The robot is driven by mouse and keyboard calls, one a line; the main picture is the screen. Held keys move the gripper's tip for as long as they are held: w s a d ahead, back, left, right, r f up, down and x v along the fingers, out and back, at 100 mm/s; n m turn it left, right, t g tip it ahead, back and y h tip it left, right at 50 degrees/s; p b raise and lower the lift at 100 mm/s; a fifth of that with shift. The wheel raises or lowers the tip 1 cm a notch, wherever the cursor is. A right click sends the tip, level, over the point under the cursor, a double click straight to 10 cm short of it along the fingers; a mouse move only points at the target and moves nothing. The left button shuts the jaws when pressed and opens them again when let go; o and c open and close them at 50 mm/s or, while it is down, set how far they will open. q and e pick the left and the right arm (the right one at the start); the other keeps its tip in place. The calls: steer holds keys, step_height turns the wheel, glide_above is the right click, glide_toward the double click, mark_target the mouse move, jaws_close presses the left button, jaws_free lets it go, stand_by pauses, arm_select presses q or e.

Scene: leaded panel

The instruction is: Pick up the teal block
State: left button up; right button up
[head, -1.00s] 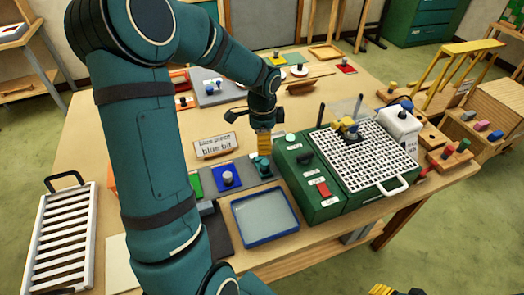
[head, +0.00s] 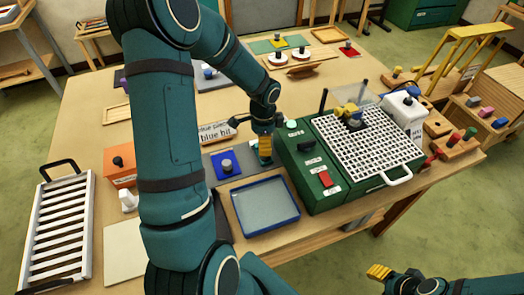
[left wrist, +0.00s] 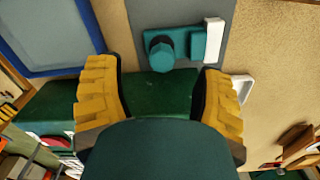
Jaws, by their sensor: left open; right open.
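The teal block (left wrist: 174,48), with a round teal knob, lies on a grey mat (left wrist: 180,12) in the left wrist view. A small white bar (left wrist: 214,40) is beside it. In the head view my left gripper (head: 265,148) is over the right end of the mat and largely hides the block. In the left wrist view my left gripper (left wrist: 160,85) is open and empty. Its yellow fingers stand apart, with the block ahead of the gap between them, not between the pads. My right gripper (head: 392,273) is open and empty at the bottom edge, away from the table.
A blue piece with a knob (head: 227,165) sits on the mat left of my left gripper. A blue-rimmed tray (head: 265,232) lies in front. The green machine (head: 318,180) with a white grid stands close on the right. A label sign (head: 215,132) stands behind.

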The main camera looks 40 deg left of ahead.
arm_select(q)
steer(key=f, duration=0.4)
steer(key=shift+w+f, duration=0.25)
steer(key=shift+f, duration=0.15)
jaws_close()
